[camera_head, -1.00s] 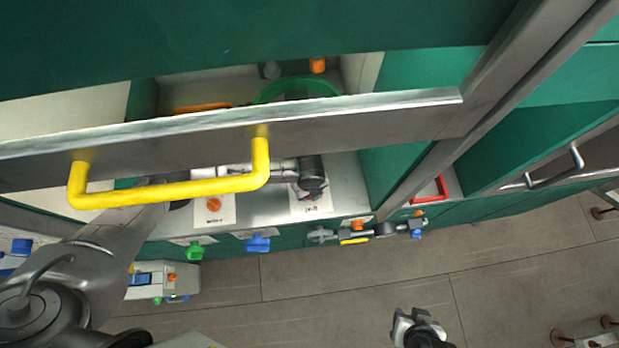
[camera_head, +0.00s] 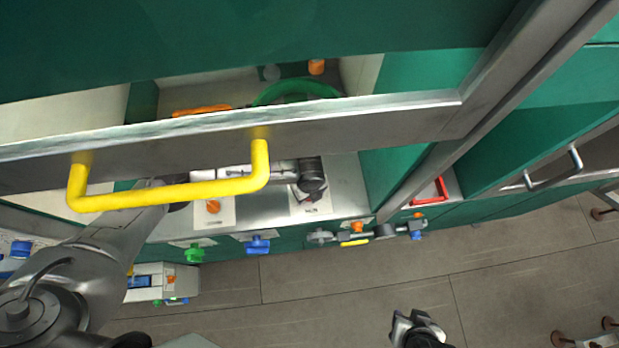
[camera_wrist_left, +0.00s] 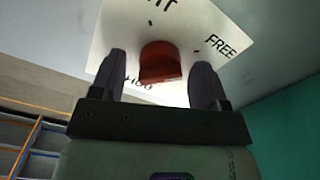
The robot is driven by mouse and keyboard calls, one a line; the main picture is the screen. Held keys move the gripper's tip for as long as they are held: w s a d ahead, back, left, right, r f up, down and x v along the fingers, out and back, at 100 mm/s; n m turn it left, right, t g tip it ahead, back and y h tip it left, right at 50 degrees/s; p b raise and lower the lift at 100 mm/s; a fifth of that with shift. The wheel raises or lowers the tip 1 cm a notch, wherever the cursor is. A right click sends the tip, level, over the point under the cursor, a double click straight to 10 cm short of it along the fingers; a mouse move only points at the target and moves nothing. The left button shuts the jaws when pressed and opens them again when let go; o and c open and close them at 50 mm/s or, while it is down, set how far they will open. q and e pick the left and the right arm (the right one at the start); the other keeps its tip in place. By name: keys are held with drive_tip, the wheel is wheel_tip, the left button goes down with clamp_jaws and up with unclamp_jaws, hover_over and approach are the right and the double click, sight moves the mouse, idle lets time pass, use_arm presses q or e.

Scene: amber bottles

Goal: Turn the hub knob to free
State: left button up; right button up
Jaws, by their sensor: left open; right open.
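The red hub knob (camera_wrist_left: 161,62) shows in the left wrist view on a white label plate (camera_wrist_left: 190,20) with the words HUB and FREE. FREE is to the knob's right, and another word at the top is cut off. My left gripper (camera_wrist_left: 160,80) is open, with one dark finger on each side of the knob and visible gaps between. In the head view my left arm passes behind the yellow handle; its fingers and the knob cannot be made out there. My right gripper (camera_head: 414,320) is open and empty over the floor at the bottom.
A metal sash edge (camera_head: 360,118) with a yellow handle (camera_head: 190,192) crosses in front of the left arm. Green (camera_head: 194,252) and blue (camera_head: 257,245) knobs line the bench front. A red-framed opening (camera_head: 431,192) is at right. The floor (camera_head: 330,290) is clear in the middle.

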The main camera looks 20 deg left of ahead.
use_arm(q)
wheel_tip(320, 180, up, 14)
drive_tip(key=b, duration=0.1)
drive_tip(key=shift+f, duration=0.25)
idle(0.7)
